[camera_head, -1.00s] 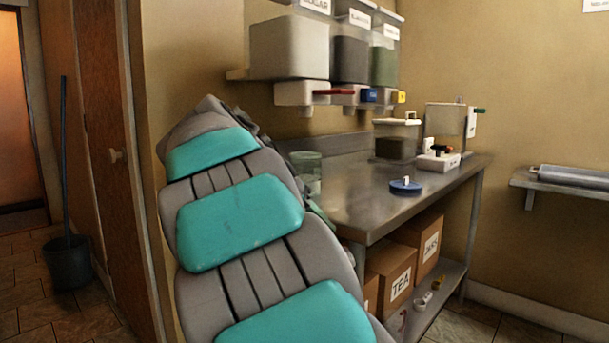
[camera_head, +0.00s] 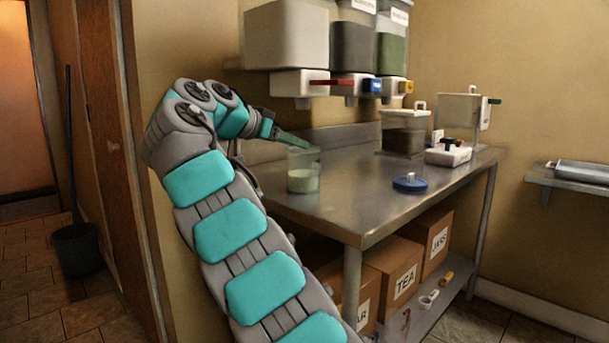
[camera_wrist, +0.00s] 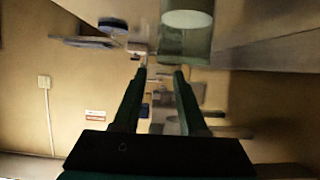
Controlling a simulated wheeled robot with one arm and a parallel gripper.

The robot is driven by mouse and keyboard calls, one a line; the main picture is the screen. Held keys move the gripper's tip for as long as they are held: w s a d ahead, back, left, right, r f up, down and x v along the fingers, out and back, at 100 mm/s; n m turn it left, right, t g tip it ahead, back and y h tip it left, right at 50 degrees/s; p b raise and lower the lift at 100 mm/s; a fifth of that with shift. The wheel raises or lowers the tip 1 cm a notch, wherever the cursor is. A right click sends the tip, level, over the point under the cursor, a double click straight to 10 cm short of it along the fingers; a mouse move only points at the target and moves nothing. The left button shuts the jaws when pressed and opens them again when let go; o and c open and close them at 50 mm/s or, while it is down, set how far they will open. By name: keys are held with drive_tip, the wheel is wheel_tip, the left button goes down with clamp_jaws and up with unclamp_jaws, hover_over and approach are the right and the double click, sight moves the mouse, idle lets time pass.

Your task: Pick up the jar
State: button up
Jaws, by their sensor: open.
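A clear greenish glass jar (camera_head: 303,170) with pale contents stands upright near the left end of the steel table (camera_head: 365,215). My gripper (camera_head: 292,140) is just left of the jar, near its upper rim, with its fingers pointing right toward it. In the wrist view the jar (camera_wrist: 187,38) shows beyond the fingertips, a little to the right of the middle. My gripper's two dark green fingers (camera_wrist: 160,73) are apart with nothing between them. In the head view I cannot tell whether a fingertip touches the jar.
Shelf bins with spouts (camera_head: 299,82) hang over the table's back. A blue lid (camera_head: 409,183), a small white box (camera_head: 448,155) and lidded containers (camera_head: 403,130) stand further right. Boxes (camera_head: 395,275) sit on the lower shelf.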

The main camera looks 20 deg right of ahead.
sight(310, 149)
drive_tip(key=shift+x, duration=3.05)
drive_tip(key=shift+s+f, duration=0.15)
drive_tip(key=shift+c, duration=0.2)
clamp_jaws()
drive_tip(key=shift+f, duration=0.15)
